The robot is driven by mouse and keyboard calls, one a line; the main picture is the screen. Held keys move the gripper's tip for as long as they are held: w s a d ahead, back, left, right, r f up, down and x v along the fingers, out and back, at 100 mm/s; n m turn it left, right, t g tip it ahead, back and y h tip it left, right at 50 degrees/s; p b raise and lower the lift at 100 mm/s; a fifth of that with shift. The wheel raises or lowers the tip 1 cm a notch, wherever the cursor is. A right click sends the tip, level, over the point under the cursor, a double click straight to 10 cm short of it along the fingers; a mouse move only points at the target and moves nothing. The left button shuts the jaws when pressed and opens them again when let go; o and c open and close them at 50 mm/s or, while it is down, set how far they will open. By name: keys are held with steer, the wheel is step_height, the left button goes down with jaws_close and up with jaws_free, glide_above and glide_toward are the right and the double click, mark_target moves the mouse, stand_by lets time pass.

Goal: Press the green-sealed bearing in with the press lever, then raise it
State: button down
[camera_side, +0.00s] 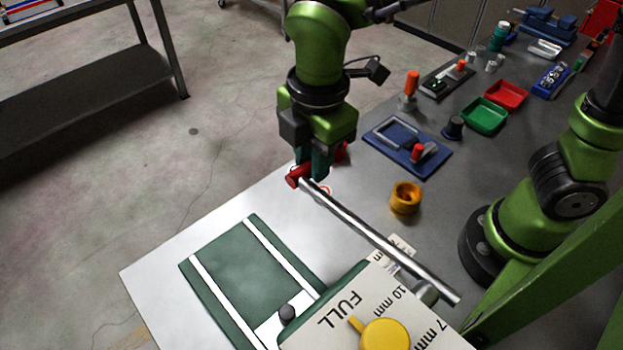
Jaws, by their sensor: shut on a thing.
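The press lever (380,240) is a long bare metal bar, running from a red grip (295,178) at upper left down to a hub at lower right. My gripper (314,172) points down and is shut on the lever at its red-grip end. The fingers partly hide the grip. The press's pale dial plate (335,335) is marked FULL, 10 mm and 7 mm, with a yellow pointer (384,334) at the bottom edge. I cannot make out the green-sealed bearing.
An orange ring-shaped part (405,198) stands right of the lever. A blue fixture plate (385,135) lies behind it, with green (485,116) and red (507,95) trays further back. A dark green panel with white strips (228,270) lies at lower left. A green beam (560,255) crosses lower right.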

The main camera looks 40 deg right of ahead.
steer(key=s+r+t, duration=0.3)
steer(key=r+t, duration=0.3)
steer(key=r, duration=0.5)
steer(key=shift+s+r, duration=0.15)
steer(key=shift+r, duration=0.15)
steer(key=c, duration=0.9)
jaws_free()
steer(key=shift+c, duration=0.2)
steer(key=v, duration=1.7)
steer(key=shift+f, duration=0.15)
